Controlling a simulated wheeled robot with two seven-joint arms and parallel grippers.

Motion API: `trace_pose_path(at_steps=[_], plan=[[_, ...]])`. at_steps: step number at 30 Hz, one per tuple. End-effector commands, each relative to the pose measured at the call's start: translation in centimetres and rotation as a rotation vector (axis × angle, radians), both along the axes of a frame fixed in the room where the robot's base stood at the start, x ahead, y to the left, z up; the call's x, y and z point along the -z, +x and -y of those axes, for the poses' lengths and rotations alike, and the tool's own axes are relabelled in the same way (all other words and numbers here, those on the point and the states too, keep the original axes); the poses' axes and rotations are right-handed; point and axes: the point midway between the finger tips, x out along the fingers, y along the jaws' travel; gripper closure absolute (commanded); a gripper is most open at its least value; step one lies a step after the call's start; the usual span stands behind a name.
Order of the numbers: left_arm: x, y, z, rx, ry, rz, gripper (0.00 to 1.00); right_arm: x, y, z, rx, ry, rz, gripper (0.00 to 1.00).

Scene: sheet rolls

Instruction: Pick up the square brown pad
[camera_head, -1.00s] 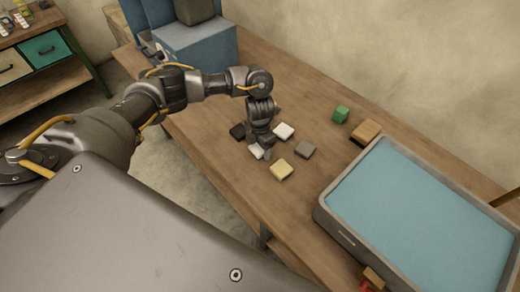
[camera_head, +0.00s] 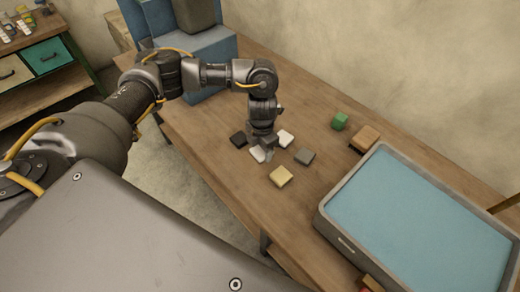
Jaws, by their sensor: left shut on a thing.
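A square grey-brown pad (camera_head: 304,156) lies flat on the table, to the right of my left gripper and apart from it. A browner, thicker block (camera_head: 367,137) sits near the tray's back corner. My left gripper (camera_head: 267,153) points down among the pads and is shut. It appears to be shut on the left white pad (camera_head: 258,154), whose right side its fingers partly hide. Another white pad (camera_head: 286,136) lies just behind, a black pad (camera_head: 238,140) to the left and a pale yellow pad (camera_head: 281,176) in front. My right gripper is not in view.
A grey tray with a blue inside (camera_head: 425,215) fills the table's right side. A green cube (camera_head: 340,121) stands behind the pads. A blue box (camera_head: 195,50) stands at the back left. The wooden table (camera_head: 225,180) is clear in front of the pads.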

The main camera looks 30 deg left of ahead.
Motion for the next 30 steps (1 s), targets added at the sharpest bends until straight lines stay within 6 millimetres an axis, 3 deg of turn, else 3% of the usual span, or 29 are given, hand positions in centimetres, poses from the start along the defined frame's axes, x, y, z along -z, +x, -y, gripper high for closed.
trace_pose_path(at_steps=[1,4,15,26,30], plan=[[-1.5,-0.5,0.7,0.010,0.000,0.008,0.70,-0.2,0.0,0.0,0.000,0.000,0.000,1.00],[-3.5,-1.8,2.0,0.009,0.001,0.007,0.70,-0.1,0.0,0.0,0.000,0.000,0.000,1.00],[-6.2,-6.9,7.1,0.006,0.000,0.002,0.70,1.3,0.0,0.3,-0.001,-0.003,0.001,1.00],[-7.1,-8.1,8.2,0.003,0.000,0.001,0.70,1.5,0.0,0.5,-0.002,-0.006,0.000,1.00],[-7.4,-8.1,8.0,0.086,0.001,0.003,0.70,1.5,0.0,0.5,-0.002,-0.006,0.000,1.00]])
